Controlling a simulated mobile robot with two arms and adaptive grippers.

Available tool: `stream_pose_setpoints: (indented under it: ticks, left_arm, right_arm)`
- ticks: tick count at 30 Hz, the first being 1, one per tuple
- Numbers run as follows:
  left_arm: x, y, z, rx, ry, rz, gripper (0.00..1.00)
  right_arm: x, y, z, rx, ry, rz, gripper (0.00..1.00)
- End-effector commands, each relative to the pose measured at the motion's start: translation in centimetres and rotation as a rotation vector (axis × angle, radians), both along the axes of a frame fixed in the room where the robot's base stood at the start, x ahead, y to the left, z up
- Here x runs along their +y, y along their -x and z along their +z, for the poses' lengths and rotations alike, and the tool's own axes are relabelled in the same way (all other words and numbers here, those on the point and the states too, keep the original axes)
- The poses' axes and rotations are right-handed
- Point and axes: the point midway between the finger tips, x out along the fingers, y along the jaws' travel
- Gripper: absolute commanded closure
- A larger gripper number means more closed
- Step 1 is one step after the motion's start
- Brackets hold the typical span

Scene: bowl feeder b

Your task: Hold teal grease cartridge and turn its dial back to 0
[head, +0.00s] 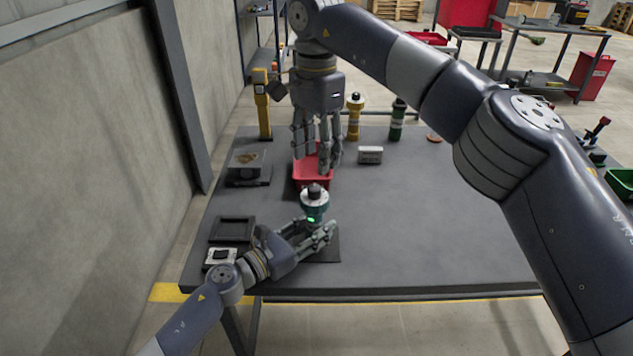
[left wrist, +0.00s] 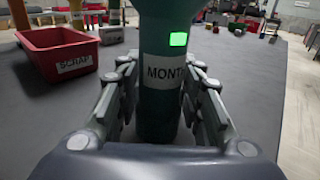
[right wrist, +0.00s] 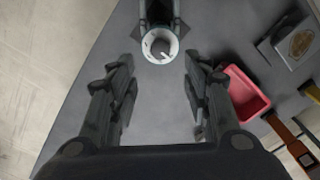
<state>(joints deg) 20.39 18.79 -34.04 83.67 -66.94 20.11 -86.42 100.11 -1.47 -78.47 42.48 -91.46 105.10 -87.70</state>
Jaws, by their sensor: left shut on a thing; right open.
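The teal grease cartridge (head: 314,212) stands upright near the table's front left, with a white collar and a dark knob on top. In the left wrist view the cartridge (left wrist: 160,118) shows a lit green window and a partly hidden label reading "MONT". My left gripper (head: 322,232) is shut around its body, a finger on each side. My right gripper (head: 318,165) is open and empty, pointing down above and behind the cartridge. In the right wrist view the white dial (right wrist: 151,51) lies just beyond and between its open fingers. The dial's numbers are too small to read.
A red scrap bin (left wrist: 60,55) stands behind the cartridge, beneath my right gripper in the head view. A yellow cartridge (head: 354,120), a green cartridge (head: 397,122) and a small white box (head: 370,155) stand farther back. A black tray (head: 232,229) lies left.

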Motion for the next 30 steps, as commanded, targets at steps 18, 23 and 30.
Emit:
stream_pose_setpoints:
  ticks: [18,23,30]
  left_arm:
    - [-0.1,0.1,0.0,0.0,0.001,-0.002,1.0]
    - [-0.1,0.1,0.0,0.0,0.001,-0.002,1.0]
    - [-0.1,0.1,0.0,0.0,0.001,-0.002,1.0]
  right_arm:
    - [0.0,0.0,-7.9,-0.001,-0.002,-0.002,0.55]
    - [0.0,0.0,-7.9,0.0,-0.001,-0.002,0.55]
    - [0.0,0.0,-7.9,0.0,-0.001,-0.002,0.98]
